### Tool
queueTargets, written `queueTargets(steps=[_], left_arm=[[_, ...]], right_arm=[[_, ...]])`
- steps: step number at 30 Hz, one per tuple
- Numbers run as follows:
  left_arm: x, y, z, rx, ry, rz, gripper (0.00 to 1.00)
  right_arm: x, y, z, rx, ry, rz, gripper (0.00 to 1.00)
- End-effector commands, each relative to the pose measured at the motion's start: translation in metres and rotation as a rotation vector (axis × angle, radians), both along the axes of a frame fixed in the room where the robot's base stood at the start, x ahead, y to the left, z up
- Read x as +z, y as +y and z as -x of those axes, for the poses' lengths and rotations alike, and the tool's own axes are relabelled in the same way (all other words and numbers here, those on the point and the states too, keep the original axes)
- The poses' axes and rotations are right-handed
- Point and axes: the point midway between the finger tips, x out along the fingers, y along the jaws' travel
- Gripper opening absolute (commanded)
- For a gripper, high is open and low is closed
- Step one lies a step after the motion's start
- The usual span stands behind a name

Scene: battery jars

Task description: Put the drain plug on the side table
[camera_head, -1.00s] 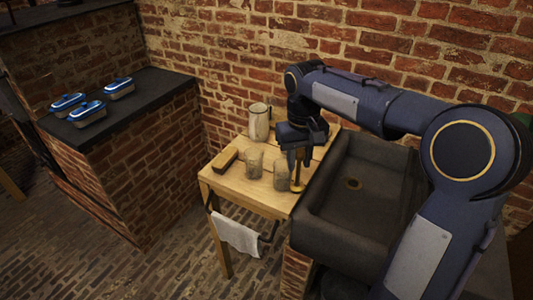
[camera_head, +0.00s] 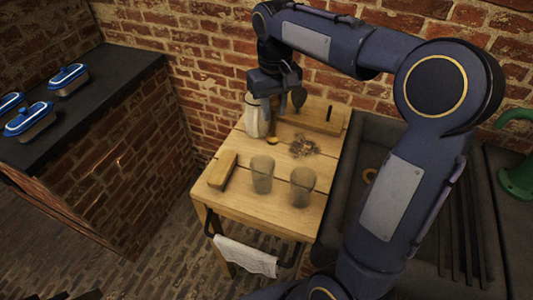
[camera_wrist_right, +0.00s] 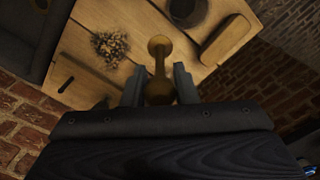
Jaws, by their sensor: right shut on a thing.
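The drain plug (camera_head: 273,134) is a brass-coloured piece with a stem and a rounded end. My right gripper (camera_head: 273,112) is shut on it above the back of the wooden side table (camera_head: 255,212), just right of the enamel jug (camera_head: 254,118). In the right wrist view the plug (camera_wrist_right: 160,58) stands out between the two fingers (camera_wrist_right: 158,88), with the tabletop beyond it. I cannot tell whether its lower end touches the wood. My left gripper is not in view.
Two cloudy glasses (camera_head: 262,174) and a wooden block (camera_head: 222,170) stand near the table's front. A dry tuft (camera_head: 303,147) and a slotted wooden board (camera_head: 322,117) lie at back right. The dark sink (camera_head: 340,190) adjoins the table's right side. The table's middle is fairly clear.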

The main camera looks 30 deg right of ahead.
Motion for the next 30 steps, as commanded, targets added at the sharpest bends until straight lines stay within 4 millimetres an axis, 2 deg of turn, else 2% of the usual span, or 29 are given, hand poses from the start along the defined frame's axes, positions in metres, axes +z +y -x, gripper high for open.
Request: queueTargets(steps=[1,3,5,13,19,24,30], left_arm=[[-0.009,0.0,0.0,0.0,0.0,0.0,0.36],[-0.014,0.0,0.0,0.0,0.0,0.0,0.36],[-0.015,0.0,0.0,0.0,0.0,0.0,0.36],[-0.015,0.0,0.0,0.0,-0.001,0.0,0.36],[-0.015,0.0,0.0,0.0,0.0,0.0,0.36],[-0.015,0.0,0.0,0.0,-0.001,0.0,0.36],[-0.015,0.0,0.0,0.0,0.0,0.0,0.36]], right_arm=[[-0.011,0.0,0.0,0.0,-0.001,0.0,0.0],[-0.018,0.0,0.0,0.0,-0.002,0.0,0.0],[-0.024,0.0,0.0,-0.001,-0.001,0.0,0.0],[-0.069,0.0,0.001,-0.001,0.001,0.0,0.0],[-0.088,0.0,0.0,-0.001,0.0,-0.001,0.0],[-0.112,0.0,0.001,0.0,0.001,0.0,0.0],[-0.119,0.0,0.0,0.0,-0.003,-0.001,0.0]])
